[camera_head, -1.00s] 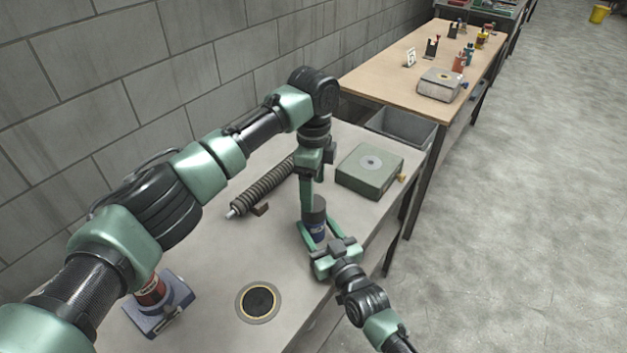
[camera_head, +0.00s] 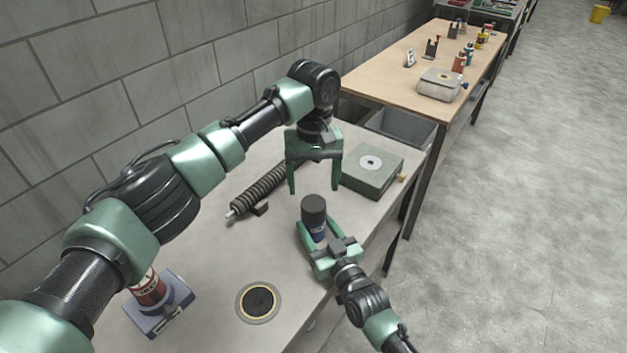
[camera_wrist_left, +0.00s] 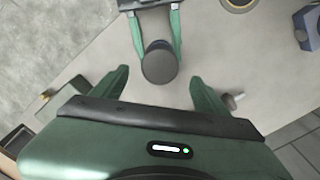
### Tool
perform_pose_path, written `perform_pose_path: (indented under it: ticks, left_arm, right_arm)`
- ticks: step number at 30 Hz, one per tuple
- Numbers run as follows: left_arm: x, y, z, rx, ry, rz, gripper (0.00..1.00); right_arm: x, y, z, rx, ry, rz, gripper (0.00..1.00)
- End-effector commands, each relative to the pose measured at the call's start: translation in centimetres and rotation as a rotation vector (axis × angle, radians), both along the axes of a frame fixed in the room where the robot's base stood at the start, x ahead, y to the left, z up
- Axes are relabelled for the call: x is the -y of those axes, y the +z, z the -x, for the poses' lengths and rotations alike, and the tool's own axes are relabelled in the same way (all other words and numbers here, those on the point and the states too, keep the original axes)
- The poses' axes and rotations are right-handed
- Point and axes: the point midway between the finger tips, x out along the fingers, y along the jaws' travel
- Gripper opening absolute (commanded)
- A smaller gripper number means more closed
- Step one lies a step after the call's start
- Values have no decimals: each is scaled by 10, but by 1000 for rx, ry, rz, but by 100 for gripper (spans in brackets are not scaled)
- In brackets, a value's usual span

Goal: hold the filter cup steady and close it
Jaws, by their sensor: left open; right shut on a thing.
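The filter cup (camera_head: 314,214) stands upright on the grey workbench, with a dark grey top and a blue lower part. In the left wrist view its round dark top (camera_wrist_left: 160,63) faces the camera. My right gripper (camera_head: 317,232) is shut on the cup's lower part, one finger on each side. My left gripper (camera_head: 315,186) is open and empty, fingers pointing down, above and just behind the cup. In the left wrist view my left fingers (camera_wrist_left: 158,84) are spread wide with the cup's top between and beyond them. Whether the top is a separate lid I cannot tell.
A ribbed dark cylinder (camera_head: 262,188) lies left of the cup. A green box (camera_head: 372,172) with a round disc stands behind right. A black round plate (camera_head: 258,302) is in front, and a red can (camera_head: 148,288) sits on a blue stand (camera_head: 172,312) at left.

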Motion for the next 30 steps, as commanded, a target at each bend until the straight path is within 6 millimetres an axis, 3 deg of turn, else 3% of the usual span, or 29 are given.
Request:
perform_pose_path:
  ticks: [14, 30]
  left_arm:
    - [0, -4, 0, 0, 27, 0, 74]
    - [0, -74, 0, -1, 26, -1, 74]
  right_arm:
    - [0, 0, 0, 1, 0, 0, 0]
    - [0, 1, 0, 1, 0, 0, 0]
